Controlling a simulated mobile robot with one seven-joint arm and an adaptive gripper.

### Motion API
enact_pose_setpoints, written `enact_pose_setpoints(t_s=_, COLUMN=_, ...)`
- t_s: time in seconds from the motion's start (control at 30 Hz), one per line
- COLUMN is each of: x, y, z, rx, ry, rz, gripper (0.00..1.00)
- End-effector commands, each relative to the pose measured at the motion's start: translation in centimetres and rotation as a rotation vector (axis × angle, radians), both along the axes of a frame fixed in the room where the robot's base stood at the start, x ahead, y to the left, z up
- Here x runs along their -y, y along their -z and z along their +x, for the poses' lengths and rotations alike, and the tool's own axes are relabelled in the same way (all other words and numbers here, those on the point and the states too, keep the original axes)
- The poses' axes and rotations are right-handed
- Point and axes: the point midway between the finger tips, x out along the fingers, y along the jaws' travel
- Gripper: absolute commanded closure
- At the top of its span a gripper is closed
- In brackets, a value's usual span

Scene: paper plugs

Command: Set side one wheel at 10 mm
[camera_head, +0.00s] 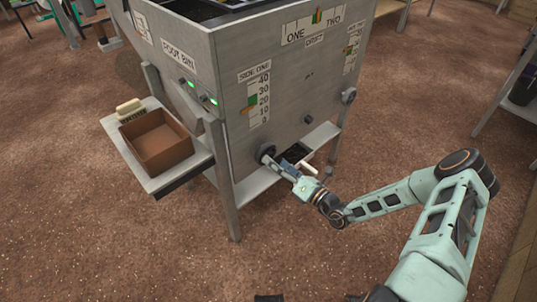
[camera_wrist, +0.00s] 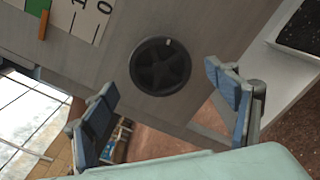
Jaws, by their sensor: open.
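The side one wheel is a round black knob with a star-shaped face and a small pale mark near its top right (camera_wrist: 160,66); it also shows low on the grey machine's side (camera_head: 266,152). My gripper (camera_wrist: 158,78) is open, with its blue fingers to the left and right of the wheel and visible gaps to it. In the head view my gripper (camera_head: 280,165) is right at the wheel and partly covers it. The SIDE ONE scale (camera_head: 259,100) runs from 0 to 40. Its orange pointer (camera_head: 248,110) appears between 10 and 20, below a green block.
A brown open box (camera_head: 156,141) and a pale brush-like object (camera_head: 130,109) sit on the side shelf at left. A machine leg stands left of the wheel. A white handle (camera_head: 308,168) and lower tray lie just right of my gripper. Open floor lies in front.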

Motion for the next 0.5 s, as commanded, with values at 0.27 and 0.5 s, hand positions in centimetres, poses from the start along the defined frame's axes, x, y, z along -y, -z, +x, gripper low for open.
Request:
enact_pose_setpoints(t_s=0.27, x=0.17, y=0.03, z=-0.22, rx=0.0, ry=-0.001, rz=0.0, gripper=0.2)
enact_pose_setpoints(t_s=0.5, x=0.12, y=-0.16, z=-0.21, rx=0.108, ry=-0.001, rz=-0.11, gripper=0.2)
